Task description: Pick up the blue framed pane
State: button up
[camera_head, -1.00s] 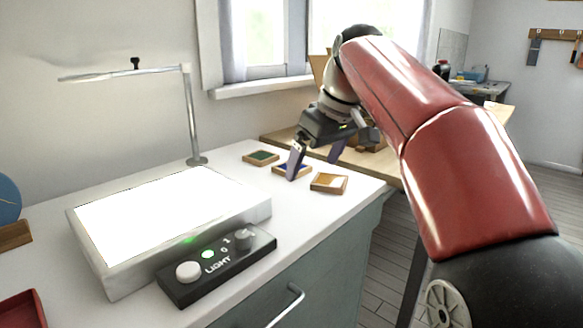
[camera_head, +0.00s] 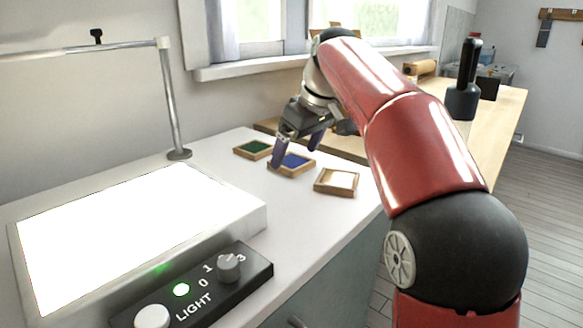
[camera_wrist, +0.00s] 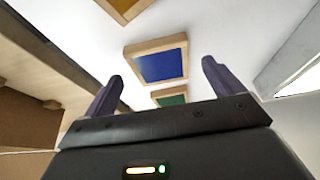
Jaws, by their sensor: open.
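The blue framed pane (camera_head: 296,161) lies flat on the white counter, a blue panel in a wooden frame, between two similar framed panes. My gripper (camera_head: 296,160) is over it, with one finger just at its left side in the head view. In the wrist view the blue pane (camera_wrist: 160,65) lies beyond the fingertips, roughly between them in line. My gripper (camera_wrist: 160,72) is open and empty there, its two dark fingers well apart. I cannot tell the exact height of the fingertips above the counter.
A green framed pane (camera_head: 253,149) lies to the left and a pale framed pane (camera_head: 336,182) to the right, both close by. A lit light box (camera_head: 254,222) with a control panel (camera_head: 247,270) stands in front left. A lamp post (camera_head: 170,100) rises behind it.

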jog(key=shift+x, duration=0.85)
jog(key=c, duration=1.1)
